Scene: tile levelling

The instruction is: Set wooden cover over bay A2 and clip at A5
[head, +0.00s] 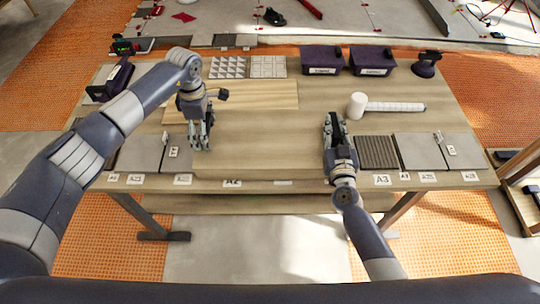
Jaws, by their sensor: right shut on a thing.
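A wide wooden cover (262,150) lies flat or just above the bench's front middle, over the place behind the A2 label (232,183), whose upper part is hidden. My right gripper (333,122) is at the cover's right edge and appears shut on it; the fingers hide the contact. My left gripper (201,147) points down at the cover's left edge; whether its fingers grip the edge cannot be made out. Small pale clips stand on the grey tiles, one at left (173,151) and one at right (451,149). I cannot read which label is A5.
A ribbed dark tile (377,152) lies right of my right gripper, behind the A3 label (382,180). A white mallet-like tool (390,106) lies behind it. Dark bins (322,59) and patterned tile samples (229,67) line the back. A thin board (260,95) lies mid-bench.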

